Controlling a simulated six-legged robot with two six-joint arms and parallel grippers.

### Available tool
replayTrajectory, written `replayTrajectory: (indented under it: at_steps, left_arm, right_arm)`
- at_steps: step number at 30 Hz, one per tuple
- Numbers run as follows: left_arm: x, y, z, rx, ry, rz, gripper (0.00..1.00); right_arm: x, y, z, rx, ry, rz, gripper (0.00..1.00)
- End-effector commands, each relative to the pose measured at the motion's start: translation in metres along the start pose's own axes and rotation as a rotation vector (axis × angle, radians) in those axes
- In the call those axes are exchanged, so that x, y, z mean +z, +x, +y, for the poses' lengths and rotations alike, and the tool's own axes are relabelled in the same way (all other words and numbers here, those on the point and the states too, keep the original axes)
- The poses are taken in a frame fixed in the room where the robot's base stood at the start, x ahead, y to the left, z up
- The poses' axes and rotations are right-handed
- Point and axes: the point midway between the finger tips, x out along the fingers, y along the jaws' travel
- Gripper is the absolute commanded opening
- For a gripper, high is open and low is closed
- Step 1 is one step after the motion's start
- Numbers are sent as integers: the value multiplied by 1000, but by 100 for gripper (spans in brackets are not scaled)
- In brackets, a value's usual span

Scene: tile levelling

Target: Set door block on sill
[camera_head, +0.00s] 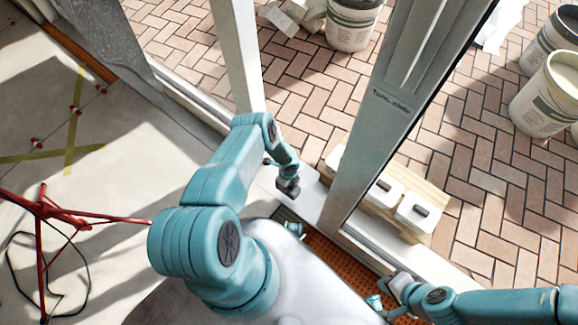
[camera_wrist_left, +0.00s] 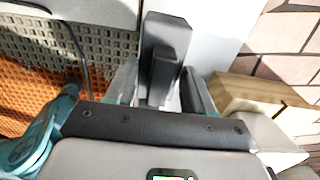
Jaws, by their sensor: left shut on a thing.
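My left gripper (camera_head: 287,183) reaches over the pale door sill (camera_head: 309,203) beside the door frame. It is shut on a dark grey door block (camera_wrist_left: 166,45). In the left wrist view the block stands between the two fingers, with the pale sill (camera_wrist_left: 214,38) beyond and around it. A small gap or contact between block and sill cannot be told. My right gripper (camera_head: 378,301) is low at the bottom right, above the orange grid mat; its finger opening is too small to make out.
A wooden board (camera_head: 437,207) with white boxes (camera_head: 417,210) lies just outside the frame post (camera_head: 376,125). An orange grid mat (camera_head: 335,262) lies inside the sill. Buckets (camera_head: 351,22) stand on the brick paving. A red tripod (camera_head: 43,208) stands at left.

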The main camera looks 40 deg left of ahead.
Motion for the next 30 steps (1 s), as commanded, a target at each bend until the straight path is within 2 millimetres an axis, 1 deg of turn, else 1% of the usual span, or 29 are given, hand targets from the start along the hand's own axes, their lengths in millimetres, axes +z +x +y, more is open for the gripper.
replayTrajectory:
  at_steps: [1, 3, 10, 11, 15, 17, 24, 29, 30]
  left_arm:
    - [0, 20, 0, -1, -1, -1, 0]
    - [0, 30, 0, -1, -1, -1, 0]
    - [0, 44, -1, -1, -1, -1, 0]
    - [1, 48, -1, -1, -1, -1, 0]
    - [0, 73, 0, -1, -1, -1, 0]
    - [0, 81, 0, -1, -2, -1, 0]
    - [1, 79, -1, -2, 0, -1, 0]
    - [1, 84, -1, -2, 0, -1, 0]
    - [0, 83, 0, -1, 0, 0, 59]
  right_arm:
    - [0, 15, 6, 0, 0, 0, 0]
    - [0, 21, 8, 0, 0, 0, 0]
    - [-1, 30, 11, 0, 0, 0, 0]
    - [-1, 32, 12, 0, 0, 0, 0]
    - [-1, 50, 18, 0, 0, 0, 0]
    - [-1, 56, 20, 0, 0, 0, 0]
    - [-1, 53, 19, 0, 0, 0, 0]
    - [-1, 58, 21, 0, 0, 0, 0]
    - [-1, 57, 21, 0, 0, 0, 0]
